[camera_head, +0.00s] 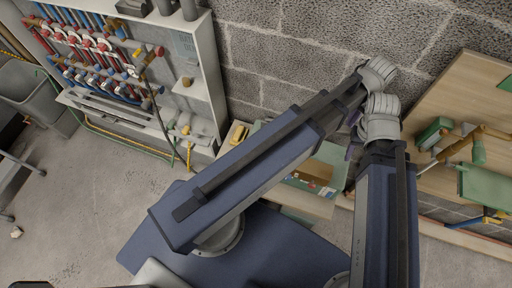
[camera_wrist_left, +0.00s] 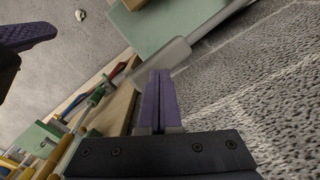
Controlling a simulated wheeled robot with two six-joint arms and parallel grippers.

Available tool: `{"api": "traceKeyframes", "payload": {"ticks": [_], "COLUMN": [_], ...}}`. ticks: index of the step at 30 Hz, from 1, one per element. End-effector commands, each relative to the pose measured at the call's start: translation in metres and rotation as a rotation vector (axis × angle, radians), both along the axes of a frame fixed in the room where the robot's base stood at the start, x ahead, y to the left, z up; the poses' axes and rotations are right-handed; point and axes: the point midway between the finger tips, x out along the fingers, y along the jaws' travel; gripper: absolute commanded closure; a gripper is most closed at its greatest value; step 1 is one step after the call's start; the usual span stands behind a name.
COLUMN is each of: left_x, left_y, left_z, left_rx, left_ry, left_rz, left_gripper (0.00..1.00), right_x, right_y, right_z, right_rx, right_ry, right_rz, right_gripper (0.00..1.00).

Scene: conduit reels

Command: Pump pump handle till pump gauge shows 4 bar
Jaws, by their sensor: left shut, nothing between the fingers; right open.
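My left gripper (camera_wrist_left: 160,76) is shut and empty in the left wrist view. Its purple fingertips lie close to a pale grey-green rounded bar (camera_wrist_left: 168,62), which could be the pump handle; I cannot tell whether they touch. The bar lies beside a green flat-sided body (camera_wrist_left: 165,28). A purple finger of my right gripper (camera_wrist_left: 26,34) shows at the upper left, apart from the bar; the gripper is open. In the head view both grippers are mostly hidden by my wrists. No pump gauge can be made out in either view.
A wooden board (camera_head: 445,95) at the right carries green blocks (camera_head: 435,130) and a yellow-handled tool (camera_head: 462,143). A green case (camera_head: 328,152) sits on a low bench behind my arms. A rack of red and blue clamps (camera_head: 90,45) stands at the left wall.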

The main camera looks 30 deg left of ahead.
Motion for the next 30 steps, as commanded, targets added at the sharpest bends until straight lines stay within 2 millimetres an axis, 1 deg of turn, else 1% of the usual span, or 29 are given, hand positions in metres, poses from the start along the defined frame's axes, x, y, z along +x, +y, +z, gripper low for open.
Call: {"api": "traceKeyframes", "payload": {"ticks": [6, 11, 30], "left_x": [0.000, 0.000, 0.000], "left_y": [0.000, 0.000, 0.000], "left_z": [0.000, -0.004, -0.035], "left_rx": [0.000, 0.000, 0.000], "left_ry": [0.000, 0.000, 0.000], "left_rz": [0.000, 0.000, 0.000], "left_gripper": [1.00, 1.00, 1.00], "right_x": [0.000, 0.000, 0.000], "right_y": [0.000, 0.000, 0.000], "right_z": [0.000, -0.004, -0.035], "right_rx": [0.000, 0.000, 0.000], "right_ry": [0.000, 0.000, 0.000], "right_rz": [0.000, 0.000, 0.000], "right_gripper": [0.50, 0.50, 0.50]}}
